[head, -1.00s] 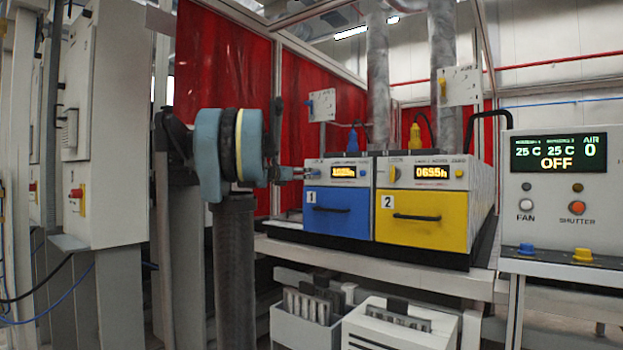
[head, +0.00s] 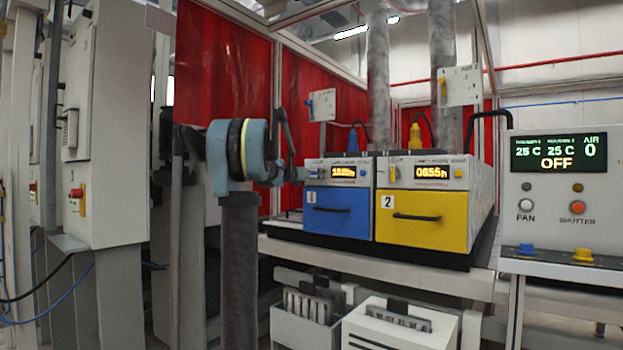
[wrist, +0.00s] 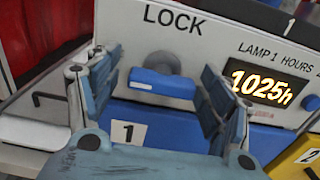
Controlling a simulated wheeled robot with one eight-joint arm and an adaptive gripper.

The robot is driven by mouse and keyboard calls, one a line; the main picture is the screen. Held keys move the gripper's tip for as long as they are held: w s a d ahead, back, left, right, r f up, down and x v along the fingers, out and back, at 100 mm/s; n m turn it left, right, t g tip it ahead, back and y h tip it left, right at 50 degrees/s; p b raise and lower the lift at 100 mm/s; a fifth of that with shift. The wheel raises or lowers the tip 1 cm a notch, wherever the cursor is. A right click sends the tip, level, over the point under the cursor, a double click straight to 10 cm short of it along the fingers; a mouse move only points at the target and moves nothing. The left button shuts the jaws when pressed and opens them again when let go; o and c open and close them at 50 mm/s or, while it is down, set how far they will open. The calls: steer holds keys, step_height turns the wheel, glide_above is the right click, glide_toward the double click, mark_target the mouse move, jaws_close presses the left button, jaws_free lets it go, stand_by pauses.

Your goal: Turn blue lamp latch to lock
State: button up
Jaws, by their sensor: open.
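The blue lamp latch (wrist: 165,84) is a blue bar on a grey round knob, lying nearly level below the word LOCK (wrist: 173,19) in the wrist view. My gripper (wrist: 161,66) is open, with one blue finger on each side of the latch. Gaps show between the fingers and the latch, so I see no grip on it. In the head view my gripper (head: 298,174) is at the upper left of the blue lamp unit 1 (head: 340,221) and hides the latch there. The unit's display (wrist: 265,86) reads 1025h.
The yellow lamp unit 2 (head: 427,232) stands directly right of the blue one, with its own yellow latch (head: 392,174) upright. A control box (head: 554,180) is farther right. A white tag plate (head: 322,105) hangs above. Grey bins (head: 302,329) stand below the bench.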

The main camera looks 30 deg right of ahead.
steer(key=c, duration=1.1)
steer(key=shift+o, duration=0.2)
steer(key=shift+m, duration=0.3)
steer(key=m, duration=0.3)
steer(key=shift+m, duration=0.4)
steer(key=m, duration=0.4)
steer(key=shift+m, duration=0.3)
steer(key=m, duration=0.4)
steer(key=shift+a, duration=0.1)
steer(key=m, duration=0.4)
steer(key=shift+m, duration=0.3)
steer(key=shift+f, duration=0.1)
